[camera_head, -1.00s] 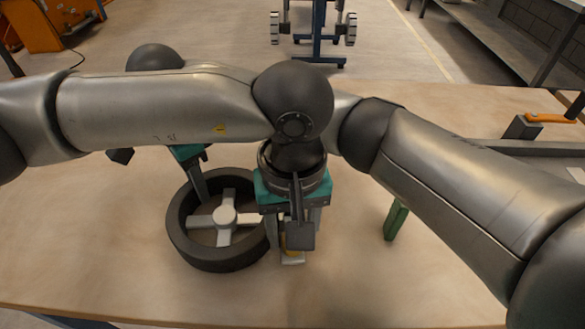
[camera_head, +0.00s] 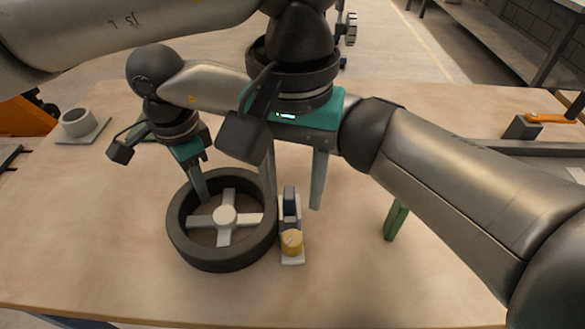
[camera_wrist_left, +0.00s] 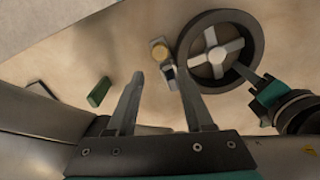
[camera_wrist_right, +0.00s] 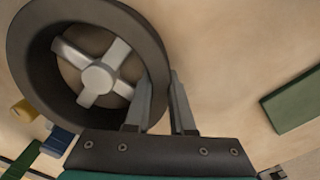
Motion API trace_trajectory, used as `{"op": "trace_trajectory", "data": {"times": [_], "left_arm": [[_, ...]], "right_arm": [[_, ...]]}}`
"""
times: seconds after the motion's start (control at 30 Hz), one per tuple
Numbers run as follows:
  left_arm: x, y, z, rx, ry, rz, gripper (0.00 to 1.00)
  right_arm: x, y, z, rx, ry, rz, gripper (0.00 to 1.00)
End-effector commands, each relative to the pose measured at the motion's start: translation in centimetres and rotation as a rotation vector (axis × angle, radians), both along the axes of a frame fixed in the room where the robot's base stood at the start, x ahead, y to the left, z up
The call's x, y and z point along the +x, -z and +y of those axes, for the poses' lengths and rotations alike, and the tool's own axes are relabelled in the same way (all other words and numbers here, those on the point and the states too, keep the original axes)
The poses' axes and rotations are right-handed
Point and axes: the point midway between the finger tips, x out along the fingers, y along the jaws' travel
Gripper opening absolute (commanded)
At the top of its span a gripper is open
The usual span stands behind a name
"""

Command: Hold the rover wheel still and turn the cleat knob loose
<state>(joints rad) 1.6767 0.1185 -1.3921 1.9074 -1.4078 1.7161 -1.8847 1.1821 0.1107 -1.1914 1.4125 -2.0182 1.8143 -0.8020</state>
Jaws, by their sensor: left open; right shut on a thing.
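The rover wheel (camera_head: 182,240) lies flat on the table, a dark ring with pale spokes and hub. My right gripper (camera_head: 199,190) is shut on its left rim in the head view; the right wrist view shows the fingers (camera_wrist_right: 160,85) across the rim. Beside the wheel's right side is the yellow cleat knob (camera_head: 291,243), on a pale base with a dark blue block (camera_head: 290,203). My left gripper (camera_head: 292,195) is open and empty, raised above the cleat and apart from the knob. The knob also shows in the left wrist view (camera_wrist_left: 160,52).
A green block (camera_head: 396,220) stands right of the cleat, near my arm. A grey ring on a plate (camera_head: 78,122) sits at the far left. A clamp with an orange handle (camera_head: 550,118) is at the far right. The table front is clear.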

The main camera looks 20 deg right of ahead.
Motion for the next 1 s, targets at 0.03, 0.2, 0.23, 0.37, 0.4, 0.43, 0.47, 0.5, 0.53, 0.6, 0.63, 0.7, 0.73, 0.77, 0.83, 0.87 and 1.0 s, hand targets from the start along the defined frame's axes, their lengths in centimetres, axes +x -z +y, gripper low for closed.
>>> {"op": "trace_trajectory", "data": {"times": [0.03, 0.2, 0.23, 0.37, 0.4, 0.43, 0.47, 0.5, 0.53, 0.6, 0.63, 0.7, 0.73, 0.77, 0.83, 0.87, 1.0], "left_arm": [[0.0, -0.6, -0.1, -0.001, 0.000, 0.000, 0.52], [0.0, -1.6, 0.0, 0.000, 0.000, 0.000, 0.52], [0.0, -1.7, 0.0, 0.000, 0.000, 0.000, 0.52], [0.0, -1.8, 0.0, 0.000, 0.000, 0.001, 0.52], [0.0, -1.8, 0.0, 0.000, 0.000, 0.001, 0.52], [0.0, -1.8, 0.0, 0.000, 0.000, 0.001, 0.52], [0.0, -1.8, 0.0, 0.000, 0.000, 0.001, 0.52], [0.0, -1.8, 0.0, 0.000, 0.000, 0.001, 0.52], [0.0, -1.8, 0.0, 0.000, 0.000, 0.001, 0.55], [0.0, -1.8, 0.0, 0.000, -0.010, 0.001, 0.63], [0.0, -1.8, 0.0, 0.000, -0.021, 0.001, 0.66], [0.0, -1.8, 0.0, 0.000, -0.063, 0.001, 0.69], [0.0, -1.8, 0.0, 0.000, -0.089, 0.001, 0.69], [0.0, -1.8, 0.0, 0.000, -0.120, 0.001, 0.69], [-0.1, -1.8, 0.0, -0.001, -0.201, 0.001, 0.69], [-0.1, -1.8, 0.0, -0.001, -0.237, 0.001, 0.69], [-0.1, -1.8, 0.0, -0.001, -0.392, 0.001, 0.69]], "right_arm": [[0.0, 0.0, 0.0, 0.000, 0.000, -0.001, 0.00], [0.0, 0.0, 0.0, 0.000, 0.000, 0.000, 0.00], [0.0, 0.0, 0.0, 0.000, 0.000, 0.000, 0.00], [0.0, 0.0, 0.0, 0.000, 0.000, 0.000, 0.00], [0.0, 0.0, 0.0, 0.000, 0.000, 0.000, 0.00], [0.0, 0.0, 0.0, 0.000, 0.000, -0.001, 0.00], [0.0, 0.0, 0.0, 0.000, 0.000, -0.001, 0.00], [0.0, 0.0, 0.0, 0.000, 0.000, -0.001, 0.00], [0.0, 0.0, 0.0, 0.000, 0.000, -0.001, 0.00], [0.0, 0.0, 0.0, 0.000, 0.000, -0.001, 0.00], [0.0, 0.0, 0.0, 0.000, 0.000, -0.001, 0.00], [0.0, 0.0, 0.0, 0.000, 0.000, -0.001, 0.00], [0.0, 0.0, 0.0, 0.000, 0.000, -0.001, 0.00], [0.0, 0.0, 0.0, 0.000, 0.000, -0.001, 0.00], [0.0, 0.0, 0.0, 0.000, 0.000, -0.001, 0.00], [0.0, 0.0, 0.0, 0.000, 0.000, -0.001, 0.00], [0.0, 0.0, 0.0, 0.000, 0.000, -0.001, 0.00]]}}
